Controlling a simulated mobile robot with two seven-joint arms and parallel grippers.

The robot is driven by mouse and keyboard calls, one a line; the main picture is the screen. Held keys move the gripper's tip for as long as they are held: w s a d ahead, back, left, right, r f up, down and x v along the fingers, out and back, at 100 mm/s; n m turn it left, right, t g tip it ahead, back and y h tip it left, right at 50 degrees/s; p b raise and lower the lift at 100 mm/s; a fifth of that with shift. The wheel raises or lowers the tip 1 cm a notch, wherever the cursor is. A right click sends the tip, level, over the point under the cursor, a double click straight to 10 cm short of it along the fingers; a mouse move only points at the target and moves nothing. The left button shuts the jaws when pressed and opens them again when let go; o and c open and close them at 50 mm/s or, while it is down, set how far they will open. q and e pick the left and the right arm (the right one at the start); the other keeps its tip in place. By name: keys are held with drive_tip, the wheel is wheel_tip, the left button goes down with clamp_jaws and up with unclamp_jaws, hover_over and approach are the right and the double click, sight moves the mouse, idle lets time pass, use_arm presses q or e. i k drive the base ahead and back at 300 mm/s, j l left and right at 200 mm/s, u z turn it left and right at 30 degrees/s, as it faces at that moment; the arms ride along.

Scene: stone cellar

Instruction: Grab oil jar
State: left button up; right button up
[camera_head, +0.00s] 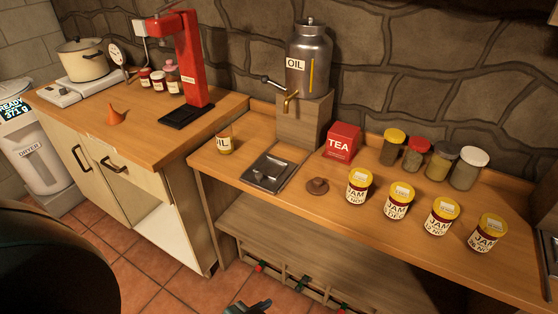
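A dark gripper tip, seemingly my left gripper (247,308), just enters at the bottom edge, below and well apart from the small jar. Most of it is cut off, so its opening does not show. My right gripper is not in view.
A brown lid-like piece (317,186), a red tea box (342,142) and several jam jars (358,187) stand further right. A higher counter (130,135) with a red press (187,60) borders the left.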

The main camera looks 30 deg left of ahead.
sight(223, 128)
drive_tip(key=u, duration=1.25)
drive_tip(key=i+j+z, duration=0.15)
drive_tip(key=i+j, duration=0.45)
drive_tip(key=i+j+z, duration=0.2)
drive_tip(key=i+j, duration=0.35)
drive_tip(key=j, duration=0.15)
